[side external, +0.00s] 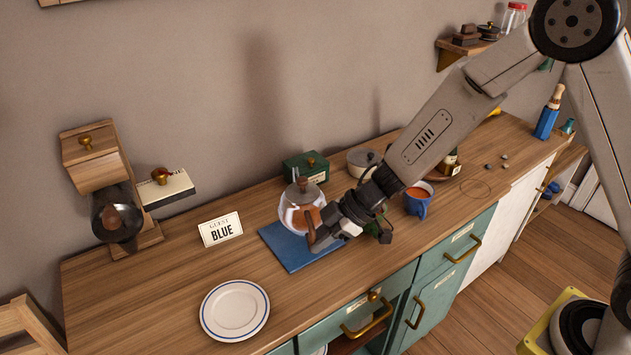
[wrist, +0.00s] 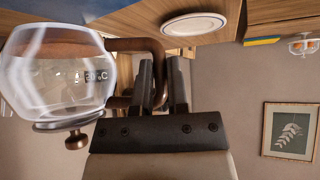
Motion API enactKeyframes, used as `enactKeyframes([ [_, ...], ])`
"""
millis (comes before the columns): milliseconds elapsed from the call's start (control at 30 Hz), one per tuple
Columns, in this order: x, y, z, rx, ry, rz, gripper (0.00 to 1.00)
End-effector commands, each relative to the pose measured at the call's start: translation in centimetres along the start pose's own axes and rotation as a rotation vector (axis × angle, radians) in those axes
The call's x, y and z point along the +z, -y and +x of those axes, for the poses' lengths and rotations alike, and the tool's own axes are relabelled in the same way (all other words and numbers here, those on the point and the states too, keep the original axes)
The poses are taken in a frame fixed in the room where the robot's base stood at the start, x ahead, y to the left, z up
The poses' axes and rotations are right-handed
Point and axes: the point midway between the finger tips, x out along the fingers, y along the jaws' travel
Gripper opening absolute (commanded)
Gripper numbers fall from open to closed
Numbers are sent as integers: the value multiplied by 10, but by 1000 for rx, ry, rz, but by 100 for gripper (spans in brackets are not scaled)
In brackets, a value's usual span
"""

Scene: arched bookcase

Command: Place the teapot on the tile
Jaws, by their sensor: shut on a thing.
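My gripper (side external: 325,230) is shut on the teapot's handle from the right. In the wrist view, which appears upside down, my gripper's fingers (wrist: 164,85) close around the handle (wrist: 147,58) beside the glass body (wrist: 55,75). The gripper hides part of the tile's right side.
A green box (side external: 306,167) and a grey pot (side external: 363,162) stand behind. A blue mug (side external: 418,200) is to the right. A wooden stand (side external: 105,175) is at left.

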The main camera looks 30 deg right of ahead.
Motion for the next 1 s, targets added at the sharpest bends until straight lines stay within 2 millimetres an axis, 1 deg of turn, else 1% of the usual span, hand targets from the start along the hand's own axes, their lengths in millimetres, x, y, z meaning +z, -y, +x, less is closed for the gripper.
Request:
enactKeyframes([
  [100, 0, -4, 5, 2, -3, -3, 0],
  [433, 1, -6, 9, 2, -3, -2, 0],
  [567, 4, -9, 16, 1, -2, -2, 0],
  [800, 20, -8, 31, 0, -2, -1, 0],
  [1000, 24, -8, 35, 2, -3, -3, 0],
])
